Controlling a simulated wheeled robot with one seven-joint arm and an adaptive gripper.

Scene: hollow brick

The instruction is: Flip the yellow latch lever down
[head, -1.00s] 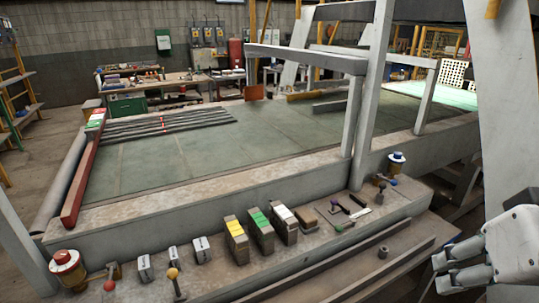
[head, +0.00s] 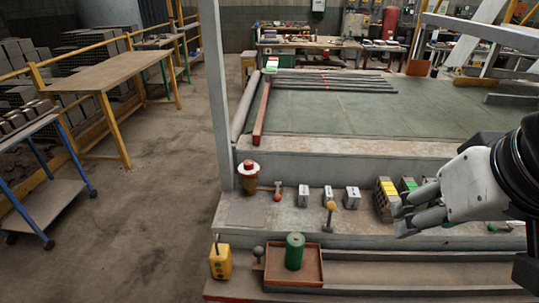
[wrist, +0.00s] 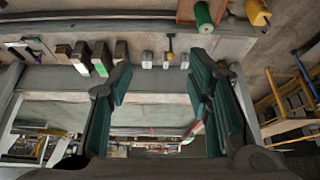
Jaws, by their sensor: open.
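The yellow latch lever (head: 330,207) is a short stem with a yellow ball knob. It stands upright on the grey ledge, in front of the small white switch blocks. In the wrist view, the lever (wrist: 170,44) shows small near the top, beyond the fingers. My gripper (head: 398,214) is open and empty, to the right of the lever and apart from it, in front of the labelled blocks. Its green-padded fingers (wrist: 161,78) are spread wide in the wrist view.
White switch blocks (head: 328,196) and a red-knobbed lever (head: 276,197) are near the lever. Yellow- and green-topped blocks (head: 388,188) stand by my gripper. Below are a brown tray (head: 313,265) with a green cylinder (head: 294,251) and a yellow button box (head: 220,261).

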